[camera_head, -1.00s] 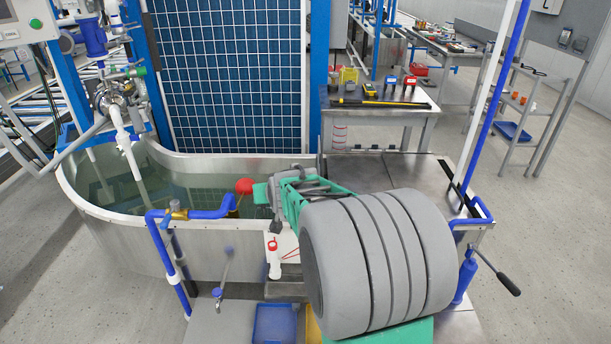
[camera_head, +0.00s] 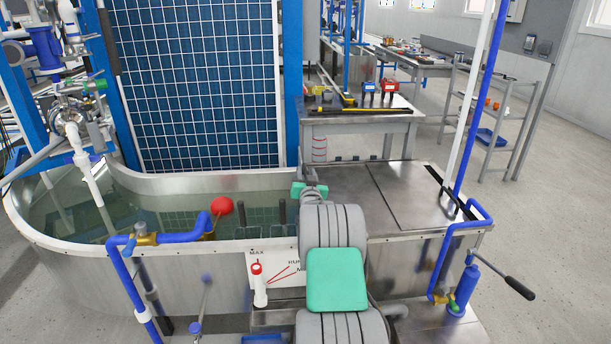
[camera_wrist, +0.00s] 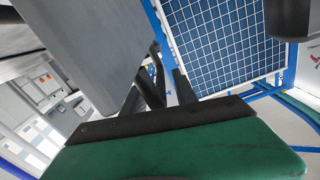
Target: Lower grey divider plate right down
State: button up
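I cannot pick out the grey divider plate with certainty. A large plain grey surface (camera_wrist: 85,60) fills the upper left of the wrist view; I cannot tell if it is the plate or the steel top. The tank (camera_head: 75,243) holds clear water, with dark upright posts (camera_head: 282,212) near its right end. My gripper is mostly hidden behind my arm in the head view, near the tank's right end and the steel top. In the wrist view, dark finger-like parts (camera_wrist: 168,88) show beyond a green block, but their gap and anything between them are unclear.
A steel top (camera_head: 400,195) adjoins the tank on the right. A bench with tools (camera_head: 355,125) is behind. Open floor lies right.

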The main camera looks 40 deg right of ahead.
jog(key=shift+w+d, duration=0.1)
jog(key=shift+w, duration=0.05)
grip_shut()
dwell(1.4)
